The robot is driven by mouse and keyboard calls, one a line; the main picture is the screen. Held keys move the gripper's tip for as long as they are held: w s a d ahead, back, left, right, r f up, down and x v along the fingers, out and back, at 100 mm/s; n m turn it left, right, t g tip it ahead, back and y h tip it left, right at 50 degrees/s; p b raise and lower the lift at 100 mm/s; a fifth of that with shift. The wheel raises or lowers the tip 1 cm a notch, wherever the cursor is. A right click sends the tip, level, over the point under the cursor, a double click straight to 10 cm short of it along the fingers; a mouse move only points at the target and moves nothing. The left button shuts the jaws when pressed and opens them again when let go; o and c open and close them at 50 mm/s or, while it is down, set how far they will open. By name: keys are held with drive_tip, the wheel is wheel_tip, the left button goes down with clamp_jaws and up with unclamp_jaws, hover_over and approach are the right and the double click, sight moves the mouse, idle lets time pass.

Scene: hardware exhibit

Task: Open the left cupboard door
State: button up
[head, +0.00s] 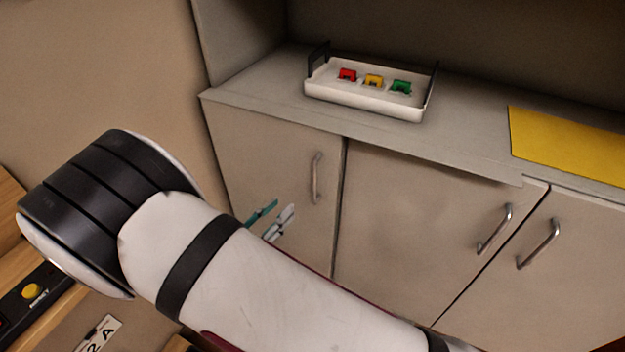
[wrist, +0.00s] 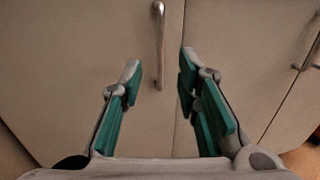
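The left cupboard door (head: 262,165) is beige and flush with the cabinet front, so it looks shut. Its vertical metal bar handle (head: 316,178) is near the door's right edge. In the wrist view the handle (wrist: 159,45) stands upright at the top centre, close to the seam with the door on the right. My gripper (head: 271,223) has teal-padded fingers and is open and empty. In the head view it is in front of the left door, lower and left of the handle. In the wrist view the spread fingertips (wrist: 160,64) point toward the handle, one to each side, without visible contact.
A middle door (head: 410,205) and a right door (head: 570,260) have similar handles and look shut. On the countertop are a white tray (head: 365,101) with red, yellow and green pieces and a yellow sheet (head: 575,145).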

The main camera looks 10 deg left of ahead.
sight(313, 179)
drive_tip(key=b+x, duration=0.1)
drive_tip(key=x, duration=1.2)
drive_tip(key=shift+w+d, duration=0.2)
drive_tip(key=shift+c, duration=0.2)
clamp_jaws()
